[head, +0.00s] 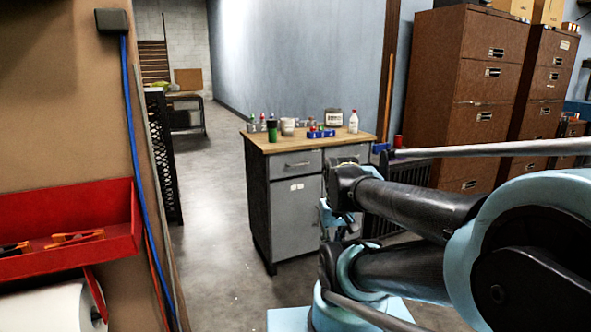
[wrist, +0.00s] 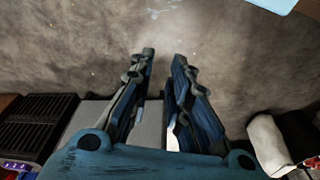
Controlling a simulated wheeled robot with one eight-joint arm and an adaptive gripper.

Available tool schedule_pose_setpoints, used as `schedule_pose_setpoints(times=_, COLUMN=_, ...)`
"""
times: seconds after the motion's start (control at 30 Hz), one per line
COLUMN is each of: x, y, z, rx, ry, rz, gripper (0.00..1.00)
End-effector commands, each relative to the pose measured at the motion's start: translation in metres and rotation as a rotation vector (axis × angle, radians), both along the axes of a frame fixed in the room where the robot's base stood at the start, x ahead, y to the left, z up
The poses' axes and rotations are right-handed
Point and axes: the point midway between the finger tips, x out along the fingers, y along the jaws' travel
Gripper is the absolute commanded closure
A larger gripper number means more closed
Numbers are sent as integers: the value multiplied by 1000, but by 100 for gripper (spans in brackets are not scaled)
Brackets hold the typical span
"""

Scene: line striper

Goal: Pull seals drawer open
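A grey cabinet with a wooden top (head: 268,141) stands ahead in the head view. Its left drawer (head: 283,166) is closed and has a bar handle. A second grey drawer (head: 345,151) to the right is partly hidden behind my arm and looks closed. I cannot read which drawer is for seals. My gripper (wrist: 165,58) is open and empty in the wrist view, its two fingers apart over concrete floor. In the head view my arm links cover much of the area in front of the cabinet, and I cannot make out the fingertips clearly.
Bottles, a cup and a blue tray (head: 321,133) stand on the cabinet top. Brown filing cabinets (head: 462,95) stand at the right. A board with a red bin (head: 70,235) blocks the near left. Open floor (head: 215,225) lies left of the cabinet.

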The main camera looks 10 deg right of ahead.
Motion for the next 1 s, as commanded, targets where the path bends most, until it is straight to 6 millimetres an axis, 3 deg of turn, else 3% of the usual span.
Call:
schedule_pose_setpoints(times=0.2, x=-6, y=1, z=6, rx=7, ry=-16, rz=-4, gripper=83)
schedule_pose_setpoints(times=0.37, x=18, y=13, z=15, rx=56, ry=-46, rz=-28, gripper=83)
schedule_pose_setpoints(times=0.7, x=112, y=43, z=48, rx=255, ry=-170, rz=-139, gripper=83)
schedule_pose_setpoints(times=1.0, x=205, y=59, z=71, rx=438, ry=-279, rz=-254, gripper=83)
